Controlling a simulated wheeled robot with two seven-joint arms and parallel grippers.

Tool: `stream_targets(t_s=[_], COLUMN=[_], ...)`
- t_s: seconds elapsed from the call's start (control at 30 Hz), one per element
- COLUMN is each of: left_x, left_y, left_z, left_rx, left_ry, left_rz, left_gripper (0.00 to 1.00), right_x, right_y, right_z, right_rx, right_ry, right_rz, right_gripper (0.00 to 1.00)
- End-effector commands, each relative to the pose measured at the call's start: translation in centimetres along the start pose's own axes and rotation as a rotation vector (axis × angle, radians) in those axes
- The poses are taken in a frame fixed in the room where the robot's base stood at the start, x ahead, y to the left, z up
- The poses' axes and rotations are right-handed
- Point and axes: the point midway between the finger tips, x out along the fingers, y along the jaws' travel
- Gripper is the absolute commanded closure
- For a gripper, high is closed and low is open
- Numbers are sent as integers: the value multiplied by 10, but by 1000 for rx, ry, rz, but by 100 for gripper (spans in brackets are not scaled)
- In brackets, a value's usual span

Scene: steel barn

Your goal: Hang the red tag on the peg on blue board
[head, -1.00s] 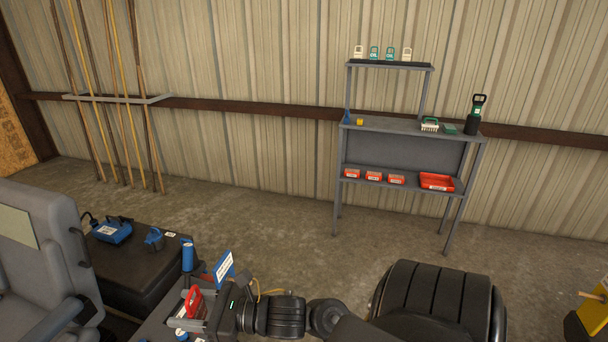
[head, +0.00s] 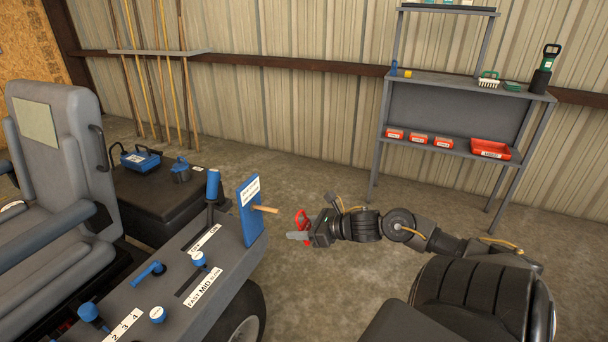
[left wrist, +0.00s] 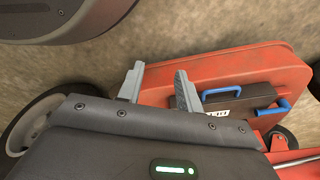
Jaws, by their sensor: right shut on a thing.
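The blue board (head: 250,210) stands upright on the right edge of a grey console, with a white label on it. A wooden peg (head: 266,209) sticks out from its right face. My right gripper (head: 298,236) is shut on the red tag (head: 303,222), to the right of the peg tip and a little lower in the picture. A gap shows between tag and peg; the tag's hole is hard to make out. My left gripper (left wrist: 158,86) shows only in the left wrist view, fingers apart and empty.
The grey console (head: 180,260) carries blue levers and knobs beside a grey seat (head: 60,150). A shelf unit (head: 455,84) with red bins stands at the wall. The left wrist view shows a black case (left wrist: 225,105) with blue handles on an orange surface (left wrist: 285,70).

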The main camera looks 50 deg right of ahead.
Motion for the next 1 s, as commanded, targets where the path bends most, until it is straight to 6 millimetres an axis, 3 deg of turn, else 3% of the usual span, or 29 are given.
stream_targets(t_s=[0.03,0.2,0.53,1.0], left_x=[6,1,-5,-24], left_y=[0,1,2,4], left_z=[-2,-6,-12,-29], left_rx=[0,0,-2,-7], left_ry=[3,6,12,29], left_rz=[-1,-1,0,4], left_gripper=[65,65,65,65], right_x=[3,2,6,30], right_y=[-7,-16,-16,-17], right_z=[-9,-10,-7,0], right_rx=[-1,6,7,7], right_ry=[11,27,25,24], right_rz=[-4,-13,-13,-13], right_gripper=[75,75,75,75])
